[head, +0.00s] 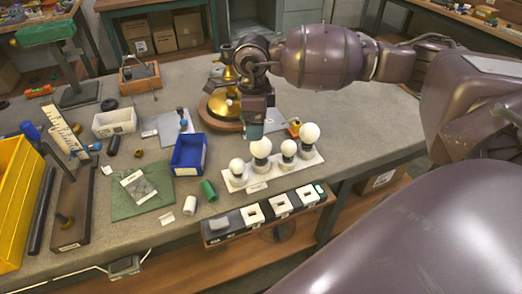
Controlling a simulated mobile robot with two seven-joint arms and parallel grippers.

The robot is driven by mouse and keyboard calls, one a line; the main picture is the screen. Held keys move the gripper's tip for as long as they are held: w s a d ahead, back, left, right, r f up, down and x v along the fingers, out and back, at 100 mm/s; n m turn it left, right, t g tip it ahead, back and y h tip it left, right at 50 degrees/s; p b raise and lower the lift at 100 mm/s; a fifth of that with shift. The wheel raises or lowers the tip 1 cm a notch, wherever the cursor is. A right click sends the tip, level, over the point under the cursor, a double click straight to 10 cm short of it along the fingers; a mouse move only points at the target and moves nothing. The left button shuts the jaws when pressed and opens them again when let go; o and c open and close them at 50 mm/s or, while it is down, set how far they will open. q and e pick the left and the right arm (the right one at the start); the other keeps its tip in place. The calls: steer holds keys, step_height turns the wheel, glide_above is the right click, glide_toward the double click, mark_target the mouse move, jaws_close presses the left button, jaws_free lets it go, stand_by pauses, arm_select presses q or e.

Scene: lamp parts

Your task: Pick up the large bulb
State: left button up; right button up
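Several white round bulbs stand upright in a row on a white holder (272,174) near the table's front edge. Two look larger: one large bulb (309,132) at the right end and one (260,147) second from the left. A smaller bulb (237,166) is at the left end, and another (289,147) stands between the larger ones. My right gripper (252,131) points down just behind and above the second bulb from the left, apart from the right-end bulb. Its fingers are seen from behind my wrist, so their opening is unclear. My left gripper is not in view.
A brass lamp base (223,106) stands close behind my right gripper. A blue bin (189,153) is left of the bulb holder. A rack with white square parts (252,215) runs along the front edge. A yellow bin (15,200) is at far left. Grey table is free right of the bulbs.

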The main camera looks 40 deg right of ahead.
mark_target(259, 147)
step_height(259, 147, down, 5)
steer(key=shift+r, duration=0.2)
steer(key=f, duration=0.2)
steer(key=d+f, duration=0.1)
steer(key=f, duration=0.1)
steer(key=shift+s+d+f, duration=0.1)
steer(key=shift+s+f, duration=0.1)
steer(key=shift+f, duration=0.5)
steer(key=shift+c, duration=0.5)
steer(key=c, duration=0.8)
steer(key=shift+r, duration=0.15)
